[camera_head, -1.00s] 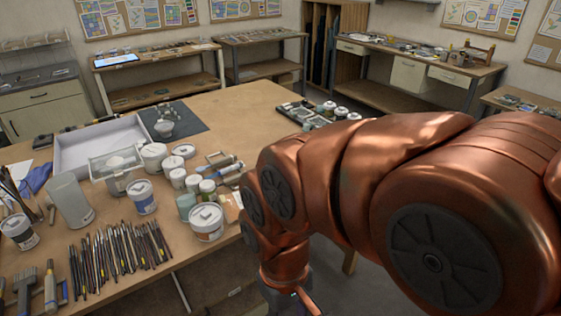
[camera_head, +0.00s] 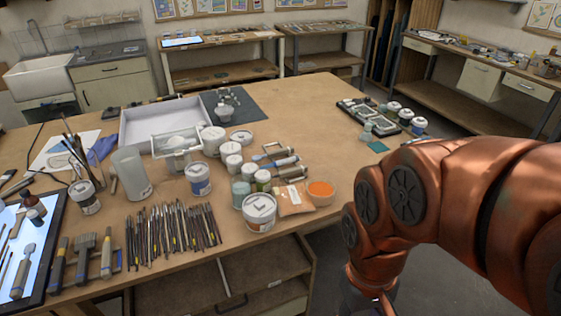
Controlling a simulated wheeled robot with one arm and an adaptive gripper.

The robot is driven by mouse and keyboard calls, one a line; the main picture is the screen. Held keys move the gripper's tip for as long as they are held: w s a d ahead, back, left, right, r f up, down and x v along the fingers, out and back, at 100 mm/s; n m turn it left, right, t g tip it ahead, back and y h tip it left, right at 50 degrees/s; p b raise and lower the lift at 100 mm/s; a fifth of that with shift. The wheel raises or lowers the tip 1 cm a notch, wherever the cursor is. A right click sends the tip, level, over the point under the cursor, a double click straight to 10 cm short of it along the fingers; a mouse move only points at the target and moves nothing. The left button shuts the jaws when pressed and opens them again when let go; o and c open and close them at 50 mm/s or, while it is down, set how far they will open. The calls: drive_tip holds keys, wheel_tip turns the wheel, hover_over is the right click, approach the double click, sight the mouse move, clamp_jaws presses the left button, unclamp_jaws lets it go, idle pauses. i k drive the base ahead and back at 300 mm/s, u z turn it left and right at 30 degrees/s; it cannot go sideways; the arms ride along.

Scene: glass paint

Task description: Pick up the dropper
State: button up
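I cannot pick out the dropper for certain. Small slim tools (camera_head: 282,160) lie behind the jars on the right part of the table (camera_head: 310,110), too small to name. A small dark brown bottle (camera_head: 34,214) stands at the left by a lit panel; I cannot tell if a dropper is in it. My gripper (camera_head: 385,306) hangs low at the bottom edge, right of the table and apart from it. Its fingers are mostly cut off by the frame, so its opening does not show.
White jars (camera_head: 260,212) crowd the table's near right edge, beside an orange-filled bowl (camera_head: 320,192). Many brushes (camera_head: 170,228) lie in front. A white tray (camera_head: 136,127) and a dark mat (camera_head: 250,108) are farther back.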

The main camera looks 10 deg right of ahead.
sight(284, 161)
drive_tip(key=u, duration=0.25)
drive_tip(key=i, duration=0.95)
drive_tip(key=u, duration=0.75)
